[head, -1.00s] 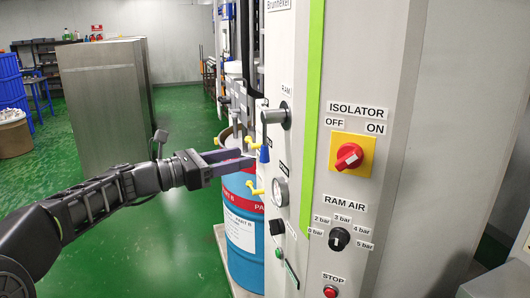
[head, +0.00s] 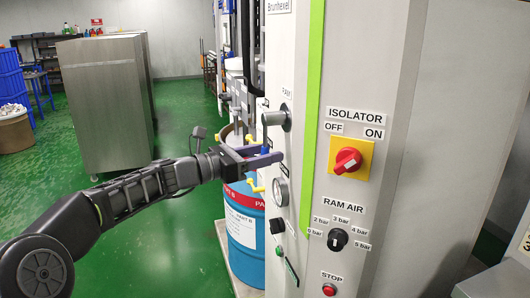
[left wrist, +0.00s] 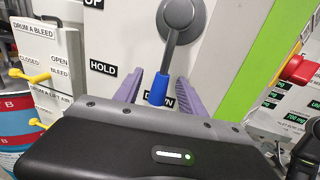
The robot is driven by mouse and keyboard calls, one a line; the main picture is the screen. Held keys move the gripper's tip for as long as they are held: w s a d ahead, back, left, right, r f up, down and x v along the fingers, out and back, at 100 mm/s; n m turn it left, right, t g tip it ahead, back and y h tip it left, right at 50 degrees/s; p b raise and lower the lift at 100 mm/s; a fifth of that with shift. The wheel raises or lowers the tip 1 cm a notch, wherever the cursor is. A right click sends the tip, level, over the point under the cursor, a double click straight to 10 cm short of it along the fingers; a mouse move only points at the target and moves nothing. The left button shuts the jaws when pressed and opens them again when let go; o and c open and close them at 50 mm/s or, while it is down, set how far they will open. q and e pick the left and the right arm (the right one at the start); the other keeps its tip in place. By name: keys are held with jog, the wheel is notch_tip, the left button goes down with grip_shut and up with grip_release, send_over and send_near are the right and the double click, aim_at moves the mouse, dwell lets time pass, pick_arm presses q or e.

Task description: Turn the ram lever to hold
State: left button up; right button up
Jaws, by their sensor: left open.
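The ram lever (left wrist: 173,50) is a grey arm with a blue grip (left wrist: 158,89), on a round grey pivot. In the left wrist view it points down to the DOWN label (left wrist: 160,101), with the HOLD label (left wrist: 103,68) to its left and UP above. My left gripper (head: 266,155) is open at the panel in the head view. In the left wrist view its purple fingers (left wrist: 157,88) stand on either side of the blue grip, with gaps showing. In the head view the lever's pivot (head: 275,118) shows, but my gripper covers most of the grip. My right gripper is out of view.
Yellow valve handles (left wrist: 31,75) stick out left of the lever. Below it on the panel are a gauge (head: 281,191) and a black knob (head: 277,226). A blue drum (head: 243,250) stands below my gripper. The red isolator switch (head: 347,160) is to the right.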

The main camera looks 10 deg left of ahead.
pick_arm(q)
jog(key=shift+c, duration=0.2)
grip_shut()
dwell(1.1)
